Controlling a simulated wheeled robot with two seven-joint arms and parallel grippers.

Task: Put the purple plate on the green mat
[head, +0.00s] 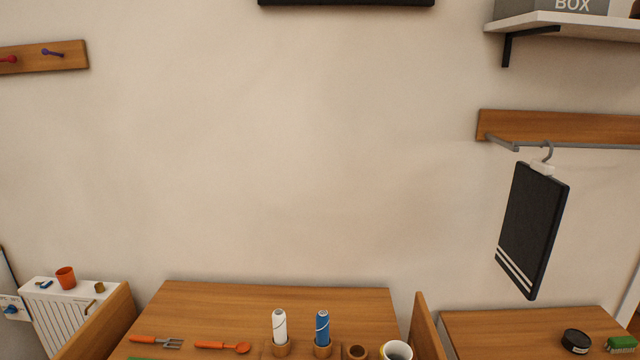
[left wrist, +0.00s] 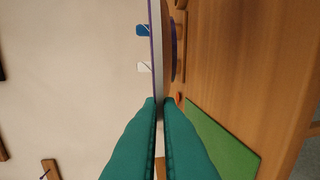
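The purple plate (left wrist: 154,45) shows nearly edge-on in the left wrist view, as a thin upright strip with a purple edge. My left gripper (left wrist: 161,102) has long teal fingers, close together at the plate's near end, and they appear shut on its rim. The green mat (left wrist: 222,142) lies flat on the wooden table to the right of the fingers in that view. The plate is apart from the mat. In the head view only a sliver of the mat (head: 142,358) shows at the bottom edge. Neither gripper shows in the head view.
On the table (head: 230,305) are an orange fork (head: 158,342), an orange spoon (head: 224,347), a white bottle (head: 279,326) and a blue bottle (head: 322,327) in wooden holders, and a mug (head: 396,351). Wooden side panels flank the table. A dark towel (head: 532,230) hangs at right.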

